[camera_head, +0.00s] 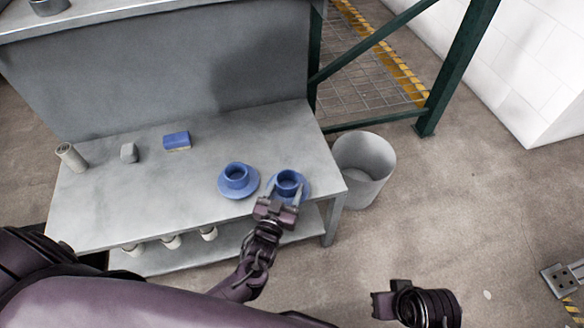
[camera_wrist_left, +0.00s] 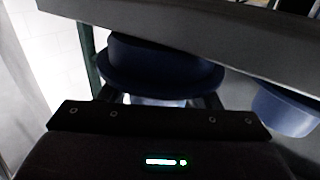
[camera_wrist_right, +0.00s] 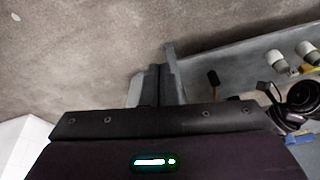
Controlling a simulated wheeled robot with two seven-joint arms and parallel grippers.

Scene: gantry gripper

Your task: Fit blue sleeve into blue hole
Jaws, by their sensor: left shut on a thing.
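Two blue round flanged pieces sit near the front right of the grey table: the left one (camera_head: 226,190) and the right one (camera_head: 305,183), each with a raised, hollow ring in its middle. My left gripper (camera_head: 284,193) is at the right piece, its fingers on either side of the raised blue ring, which I take as the sleeve (camera_head: 288,178). In the left wrist view the blue flange (camera_wrist_left: 155,65) shows beyond the fingers. How deep the sleeve sits is hidden. My right gripper (camera_head: 380,304) is off the table, over the floor, its fingers together and empty.
A blue block (camera_head: 176,140), a small grey block (camera_head: 128,153) and a pale cylinder (camera_head: 72,157) stand on the table's left half. A grey bin (camera_head: 364,165) stands by the table's right end. A green metal frame (camera_head: 447,75) rises behind the bin.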

